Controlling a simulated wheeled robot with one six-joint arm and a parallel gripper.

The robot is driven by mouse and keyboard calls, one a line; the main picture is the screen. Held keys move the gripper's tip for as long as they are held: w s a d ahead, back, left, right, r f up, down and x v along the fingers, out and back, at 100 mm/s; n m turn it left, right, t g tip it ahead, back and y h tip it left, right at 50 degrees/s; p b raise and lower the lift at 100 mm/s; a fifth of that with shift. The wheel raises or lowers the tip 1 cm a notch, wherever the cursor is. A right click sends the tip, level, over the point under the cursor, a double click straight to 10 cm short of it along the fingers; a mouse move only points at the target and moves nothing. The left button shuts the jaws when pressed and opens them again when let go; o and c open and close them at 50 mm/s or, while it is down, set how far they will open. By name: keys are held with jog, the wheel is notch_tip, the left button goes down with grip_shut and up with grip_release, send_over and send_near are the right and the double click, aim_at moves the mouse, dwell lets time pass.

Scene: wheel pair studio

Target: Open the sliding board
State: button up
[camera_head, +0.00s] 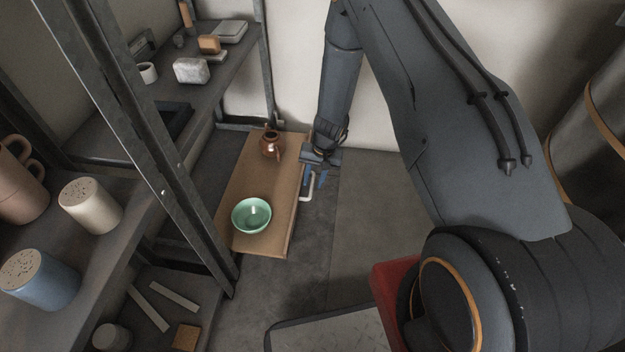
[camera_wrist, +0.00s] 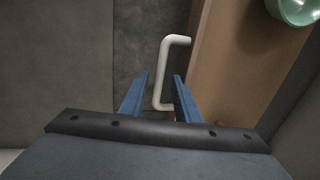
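The sliding board (camera_head: 237,187) is a brown wooden board that juts out from under the shelf rack at the left. A white bar handle (camera_head: 309,187) is on its right edge. A green bowl (camera_head: 251,215) and a brown teapot (camera_head: 271,144) stand on the board. My gripper (camera_head: 315,178) is beside the board's right edge, by the handle. The board's side (camera_wrist: 225,60) shows at the right.
A dark shelf rack (camera_head: 160,165) fills the left, with cups, shakers and blocks on it. A white wall is behind. The grey floor (camera_head: 370,200) to the right of the board is clear. A red object (camera_head: 390,285) is near my base.

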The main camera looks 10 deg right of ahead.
notch_tip(320, 180, up, 8)
jog(key=d+p, duration=0.1)
jog(key=p, duration=0.1)
jog(key=shift+s+d+f+p, duration=0.15)
jog(key=shift+s+p, duration=0.05)
jog(key=shift+p, duration=0.15)
dwell(0.5)
